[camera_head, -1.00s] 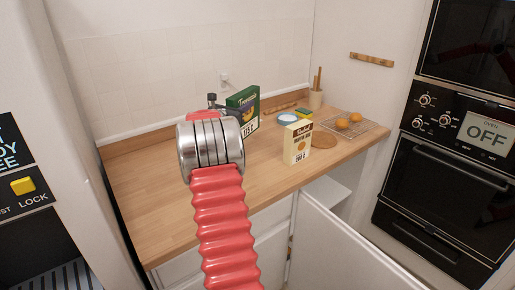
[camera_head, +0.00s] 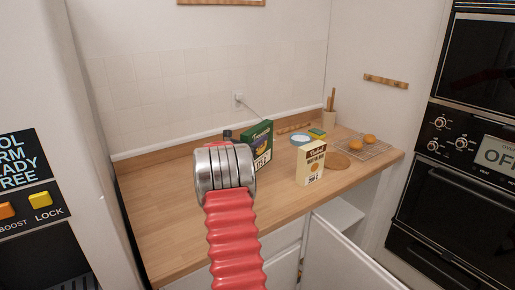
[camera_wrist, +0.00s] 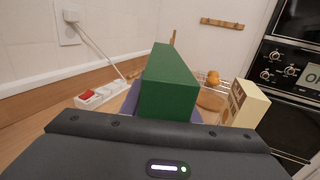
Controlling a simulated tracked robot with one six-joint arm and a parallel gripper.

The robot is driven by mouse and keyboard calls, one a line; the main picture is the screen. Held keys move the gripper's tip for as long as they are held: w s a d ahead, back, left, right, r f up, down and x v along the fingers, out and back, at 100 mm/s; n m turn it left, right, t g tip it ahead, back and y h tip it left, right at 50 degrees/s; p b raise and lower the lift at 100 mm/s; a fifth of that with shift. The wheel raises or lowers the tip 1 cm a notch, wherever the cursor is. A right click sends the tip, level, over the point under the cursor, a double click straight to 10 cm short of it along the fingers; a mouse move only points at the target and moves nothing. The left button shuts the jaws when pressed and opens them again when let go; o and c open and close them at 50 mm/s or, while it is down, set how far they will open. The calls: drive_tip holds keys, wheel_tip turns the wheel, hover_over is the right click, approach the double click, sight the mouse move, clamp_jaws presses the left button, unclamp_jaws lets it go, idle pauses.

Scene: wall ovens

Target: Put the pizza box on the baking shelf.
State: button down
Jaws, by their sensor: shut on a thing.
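A green box (camera_head: 258,143), likely the pizza box, stands upright over the counter just beyond my wrist. Its printed face points right in the head view. In the wrist view the plain green side of the box (camera_wrist: 168,92) is straight ahead. My gripper (camera_wrist: 165,113) is shut on it, with purplish-blue parts showing on both sides of its lower end. In the head view my silver wrist hides the jaws. I cannot tell whether the box touches the counter. No baking shelf can be made out for certain.
A cream carton (camera_head: 311,165) stands close to the right of the green box. Behind are a blue-rimmed dish (camera_head: 299,140) and a wire rack (camera_head: 366,149) with round orange items. A cupboard door (camera_head: 345,258) hangs open. Wall ovens (camera_head: 445,215) stand right; a control panel (camera_head: 30,195) is at left.

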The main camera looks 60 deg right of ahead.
drive_tip(key=shift+f, duration=1.75)
drive_tip(key=shift+f, duration=0.1)
drive_tip(key=c, duration=1.4)
unclamp_jaws()
drive_tip(key=shift+f, duration=0.1)
drive_tip(key=shift+o, duration=0.2)
drive_tip(key=a, duration=1.2)
drive_tip(key=shift+w, duration=0.45)
